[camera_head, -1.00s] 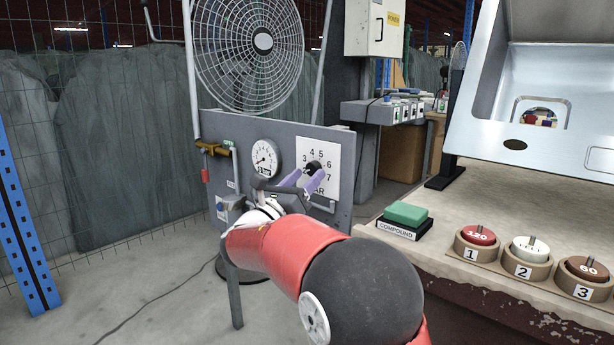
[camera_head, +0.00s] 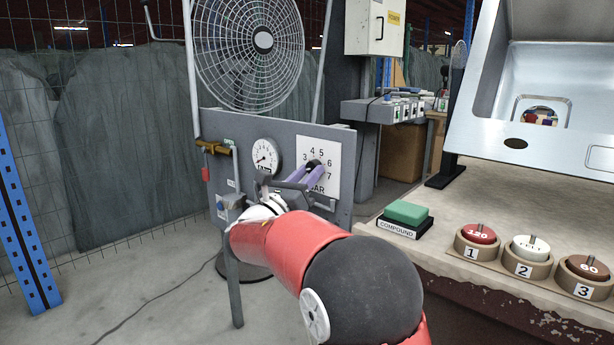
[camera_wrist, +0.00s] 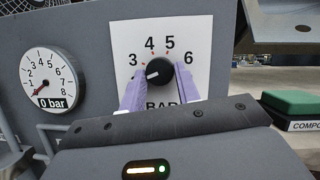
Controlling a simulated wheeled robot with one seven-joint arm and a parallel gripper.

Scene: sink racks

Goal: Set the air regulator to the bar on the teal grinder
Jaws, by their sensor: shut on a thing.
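The air regulator is a black round knob (camera_wrist: 159,72) on a white dial plate (camera_wrist: 202,30) marked with bar numbers, on a grey panel. In the wrist view its white pointer mark points left and a little down, below the 3. My gripper (camera_wrist: 159,84) is shut on the knob, with one purple finger on each side. In the head view my gripper (camera_head: 312,172) covers most of the knob. A round gauge (camera_wrist: 48,79) left of the plate has a red needle low on its left, and its display reads 0 bar. No teal grinder can be made out.
A valve with a brass fitting (camera_head: 212,147) and pipe sits at the panel's left. A fan (camera_head: 250,50) stands behind.

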